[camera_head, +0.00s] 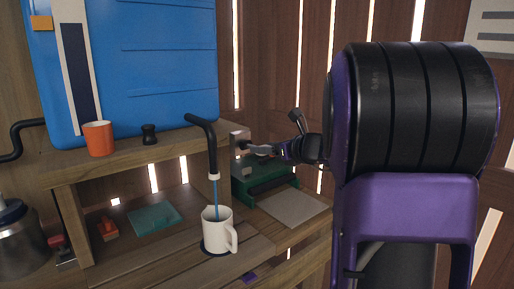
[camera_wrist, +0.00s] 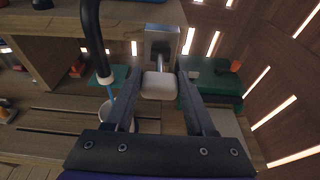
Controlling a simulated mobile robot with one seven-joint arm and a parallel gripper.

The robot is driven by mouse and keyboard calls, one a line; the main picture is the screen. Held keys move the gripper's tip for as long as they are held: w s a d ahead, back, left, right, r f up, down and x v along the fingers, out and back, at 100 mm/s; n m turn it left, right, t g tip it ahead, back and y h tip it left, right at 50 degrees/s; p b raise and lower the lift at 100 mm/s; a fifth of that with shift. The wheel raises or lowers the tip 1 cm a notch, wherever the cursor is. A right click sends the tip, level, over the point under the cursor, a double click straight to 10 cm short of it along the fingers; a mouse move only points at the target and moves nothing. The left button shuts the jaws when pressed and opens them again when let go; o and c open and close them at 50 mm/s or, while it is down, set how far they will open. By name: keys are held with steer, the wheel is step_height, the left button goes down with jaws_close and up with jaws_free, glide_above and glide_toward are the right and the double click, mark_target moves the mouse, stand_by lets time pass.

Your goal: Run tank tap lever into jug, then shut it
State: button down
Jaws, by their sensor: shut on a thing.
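The blue tank (camera_head: 150,75) stands on a wooden shelf. Its black spout (camera_head: 205,135) curves down over the white jug (camera_head: 217,238). A thin blue stream (camera_head: 216,197) runs from the spout into the jug; it also shows in the wrist view (camera_wrist: 111,92). The jug stands upright on a dark round mat, and its water level is hidden. The tap lever (camera_wrist: 158,85) has a pale block-like end on a metal plate (camera_wrist: 163,42). My gripper (camera_wrist: 158,90) is shut on that end, one finger on each side. In the head view, my gripper (camera_head: 264,150) is right of the spout.
An orange cup (camera_head: 98,138) and a small black knob-like object (camera_head: 149,134) stand on the shelf. Below are a teal pad (camera_head: 154,218), a red-orange item (camera_head: 107,229) and a metal pot (camera_head: 20,245). A green box (camera_head: 262,185) and a grey sheet (camera_head: 291,207) lie right of the jug.

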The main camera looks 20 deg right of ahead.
steer(key=shift+f, duration=0.2)
stand_by(0.5)
steer(key=shift+c, duration=1.2)
jaws_free()
steer(key=shift+s+r, duration=0.1)
steer(key=shift+s, duration=0.05)
